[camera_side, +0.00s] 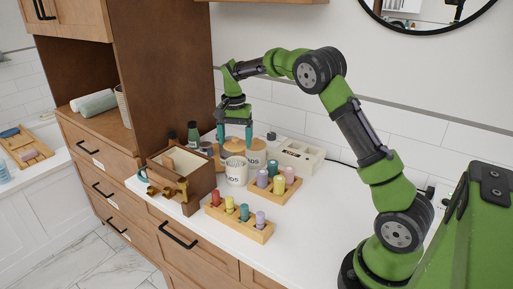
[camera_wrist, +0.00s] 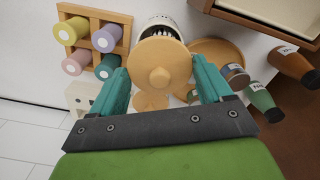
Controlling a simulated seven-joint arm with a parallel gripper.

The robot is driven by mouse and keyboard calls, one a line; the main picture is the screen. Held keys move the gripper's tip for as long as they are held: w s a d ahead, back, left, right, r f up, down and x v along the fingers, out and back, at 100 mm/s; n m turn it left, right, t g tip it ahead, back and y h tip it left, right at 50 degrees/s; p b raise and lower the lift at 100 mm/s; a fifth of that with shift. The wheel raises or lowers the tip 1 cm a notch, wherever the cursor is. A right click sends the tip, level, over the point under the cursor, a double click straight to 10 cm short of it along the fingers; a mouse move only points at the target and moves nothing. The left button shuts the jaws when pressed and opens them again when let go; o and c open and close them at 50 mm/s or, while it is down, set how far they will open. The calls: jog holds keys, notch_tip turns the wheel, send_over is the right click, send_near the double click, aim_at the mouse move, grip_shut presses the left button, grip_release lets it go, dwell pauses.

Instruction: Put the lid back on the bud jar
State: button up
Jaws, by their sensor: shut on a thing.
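My gripper (camera_side: 235,142) is shut on the round wooden lid (camera_side: 234,147), with a teal finger on either side of it. In the wrist view the lid (camera_wrist: 161,62) shows its knob between the fingers of my gripper (camera_wrist: 161,72). The white bud jar (camera_side: 237,173) stands upright on the counter under the lid. In the wrist view the far part of the jar's mouth (camera_wrist: 158,27) shows past the lid, with white bud tips inside. The lid is offset from the mouth in that view. I cannot tell whether lid and rim touch.
A second jar (camera_side: 257,155) with a wooden lid stands close behind. A wooden box (camera_side: 188,178) is left, dark bottles (camera_side: 193,134) behind it. Peg racks (camera_side: 239,222) (camera_side: 274,189) lie front and right. Free counter lies right.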

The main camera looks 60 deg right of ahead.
jog(key=shift+f, duration=2.45)
jog(key=shift+f, duration=0.15)
dwell(0.3)
jog(key=o, duration=0.9)
jog(key=shift+o, duration=0.2)
jog(key=shift+r, duration=3.55)
